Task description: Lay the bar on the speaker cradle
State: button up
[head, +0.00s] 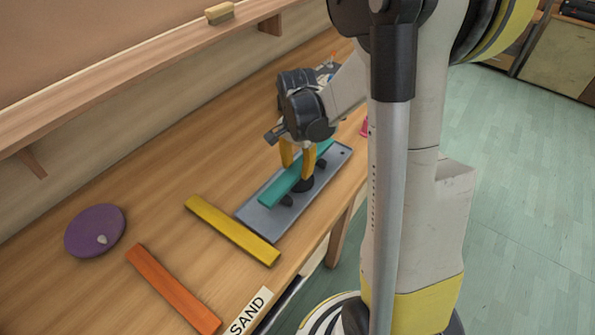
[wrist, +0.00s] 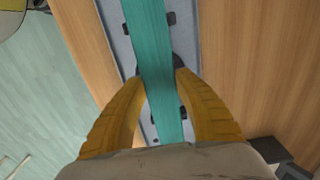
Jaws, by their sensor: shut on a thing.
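The teal bar (head: 284,184) is between the yellow fingers of my gripper (head: 298,165), which is shut on it. In the wrist view the bar (wrist: 152,45) runs lengthwise between the fingertips (wrist: 158,82). The bar is over the grey speaker cradle (head: 258,216), roughly along its length but slightly turned. Dark supports and a round black speaker part (head: 307,184) show beside and under the bar. I cannot tell whether the bar touches the supports. The cradle plate also shows in the wrist view (wrist: 114,30).
A yellow bar (head: 232,230) and an orange bar (head: 172,288) lie on the wooden table left of the cradle. A purple disc (head: 95,231) lies farther left. A shelf with a small block (head: 220,13) is behind. A SAND label (head: 249,312) is at the front edge.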

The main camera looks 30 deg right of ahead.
aim_at(297, 168)
jog(key=shift+f, duration=0.35)
jog(key=shift+f+b, duration=0.4)
jog(key=shift+f, duration=0.05)
jog(key=o, duration=1.2)
notch_tip(297, 168, up, 13)
jog(key=p, duration=0.5)
jog(key=s+a+r+n+t, duration=0.2)
jog(key=s+a+n, duration=0.1)
jog(key=a+n, duration=0.1)
jog(key=s+a+r+n+t, duration=0.2)
jog(key=s+a+r+n, duration=0.1)
jog(key=s+a+n, duration=0.1)
jog(key=s+a+r+n+t, duration=0.3)
jog(key=s+a+n, duration=0.1)
jog(key=a+n, duration=0.1)
jog(key=shift+a+n, duration=0.25)
jog(key=shift+n, duration=0.25)
